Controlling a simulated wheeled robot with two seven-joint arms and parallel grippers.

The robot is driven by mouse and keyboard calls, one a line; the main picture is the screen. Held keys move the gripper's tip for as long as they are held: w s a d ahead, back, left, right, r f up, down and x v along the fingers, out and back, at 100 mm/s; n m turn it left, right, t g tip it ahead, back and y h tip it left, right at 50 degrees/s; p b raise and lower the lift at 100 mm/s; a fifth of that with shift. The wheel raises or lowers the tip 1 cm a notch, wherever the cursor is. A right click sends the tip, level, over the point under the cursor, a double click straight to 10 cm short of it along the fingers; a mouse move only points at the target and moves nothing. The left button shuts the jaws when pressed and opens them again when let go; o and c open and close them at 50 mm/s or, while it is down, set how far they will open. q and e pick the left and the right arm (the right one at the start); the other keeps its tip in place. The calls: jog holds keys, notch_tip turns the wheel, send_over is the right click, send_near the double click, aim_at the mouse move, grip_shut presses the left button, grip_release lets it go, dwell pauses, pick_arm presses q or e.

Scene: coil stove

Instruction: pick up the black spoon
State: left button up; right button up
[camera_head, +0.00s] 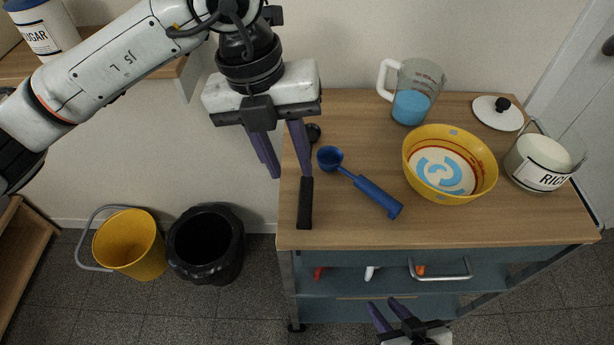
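The black spoon lies near the left edge of the wooden cart top, its thick handle (305,205) toward the front edge. Its dark round bowl (313,133) shows behind my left gripper, and the middle of the spoon is hidden by a finger. My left gripper (290,177) is open and points down at the left edge of the cart. One finger overlaps the spoon in the picture, the other is left of it; I cannot tell whether they touch. My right gripper (383,303) is open and empty at the bottom, in front of the cart.
A blue scoop (371,195) lies just right of the spoon. A yellow bowl (479,182), measuring jug (412,103), rice jar (541,172) and lid (497,113) stand farther right. The cart's drawer handle (440,276) protrudes in front. Two bins stand on the floor at left.

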aim_at(304, 200)
pick_arm(q)
jog(key=f, duration=0.3)
jog(key=d+f+p, duration=0.1)
jog(key=f, duration=0.2)
jog(key=d+f, duration=0.1)
jog(key=f, duration=0.2)
jog(key=shift+s, duration=0.2)
jog(key=shift+c, duration=0.5)
grip_shut()
